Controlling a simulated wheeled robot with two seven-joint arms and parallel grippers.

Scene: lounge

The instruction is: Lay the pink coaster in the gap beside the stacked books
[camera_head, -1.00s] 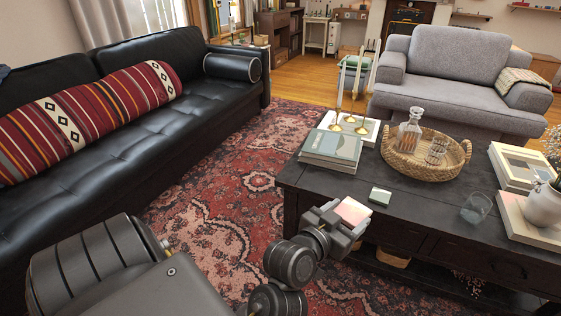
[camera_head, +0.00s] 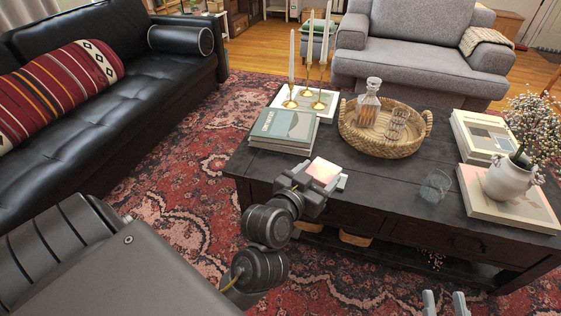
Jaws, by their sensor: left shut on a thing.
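The pink coaster (camera_head: 325,170) is a pale pink square in my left gripper (camera_head: 316,180), which is shut on its near side. They are over the near left edge of the dark coffee table (camera_head: 395,187). The stacked books (camera_head: 283,129), green covers with pale pages, lie at the table's left end, beyond and to the left of the coaster. Bare tabletop shows between these books and the wicker tray (camera_head: 385,147). My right gripper (camera_head: 445,304) shows only its fingertips at the bottom edge; they are apart with nothing between them.
A grey-green coaster (camera_head: 342,182) lies partly hidden behind the pink one. Brass candlesticks (camera_head: 320,101) stand on white books behind the green stack. The tray holds a decanter (camera_head: 368,103) and glasses. A tumbler (camera_head: 436,187) and a white vase (camera_head: 508,180) are to the right.

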